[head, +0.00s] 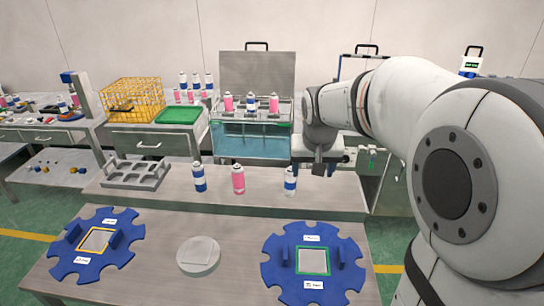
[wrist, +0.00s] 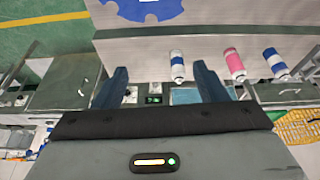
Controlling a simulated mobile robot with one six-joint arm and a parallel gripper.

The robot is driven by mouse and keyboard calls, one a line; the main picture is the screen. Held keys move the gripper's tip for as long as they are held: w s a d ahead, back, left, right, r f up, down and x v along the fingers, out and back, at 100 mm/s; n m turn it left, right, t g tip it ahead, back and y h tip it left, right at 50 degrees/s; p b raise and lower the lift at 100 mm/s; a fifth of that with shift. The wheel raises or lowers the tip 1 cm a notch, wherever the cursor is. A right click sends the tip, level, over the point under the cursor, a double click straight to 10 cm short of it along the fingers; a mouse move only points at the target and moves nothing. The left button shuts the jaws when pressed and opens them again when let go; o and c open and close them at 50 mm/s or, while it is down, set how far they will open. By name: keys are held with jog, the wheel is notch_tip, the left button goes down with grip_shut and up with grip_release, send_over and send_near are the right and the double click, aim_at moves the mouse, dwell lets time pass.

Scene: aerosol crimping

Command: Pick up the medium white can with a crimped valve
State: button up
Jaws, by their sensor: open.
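Three cans stand upright in a row on the raised metal shelf: a white can with a blue band (head: 290,181) on the right, a pink can (head: 238,179) in the middle and a blue-and-white can (head: 199,178) on the left. Whether their valves are crimped is too small to tell. My gripper (head: 321,168) is beside and slightly above the right can, apart from it. In the wrist view my gripper (wrist: 159,69) is open and empty. The right can (wrist: 177,66) appears between its fingers, nearer the right one; the pink can (wrist: 234,65) is outside them.
A grey rack (head: 136,173) with empty slots stands left on the shelf. Two blue notched discs (head: 97,268) and (head: 270,273) and a round white plate (head: 199,255) lie on the front table. Behind are a water bath (head: 240,140) holding cans, and a yellow basket (head: 133,98).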

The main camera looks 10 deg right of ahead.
jog(key=w+f+m+b, duration=0.1)
jog(key=w+f, duration=0.2)
jog(key=w, duration=0.3)
jog(key=w+f+b, duration=0.1)
jog(key=w+f, duration=0.3)
jog(key=w, duration=0.2)
jog(key=b, duration=0.2)
send_near(291, 176)
jog(key=shift+m, duration=0.4)
jog(key=x, duration=0.3)
jog(key=w+x, duration=0.1)
jog(key=x, duration=0.1)
jog(key=shift+w+f, duration=0.1)
jog(key=shift+w, duration=0.15)
jog(key=shift+h, duration=0.3)
jog(key=x, duration=0.2)
jog(key=p+x, duration=0.1)
jog(key=x, duration=0.2)
jog(key=p+x, duration=0.1)
jog(key=x, duration=0.1)
jog(key=shift+w+f, duration=0.2)
jog(key=shift+w, duration=0.25)
jog(key=c, duration=1.1)
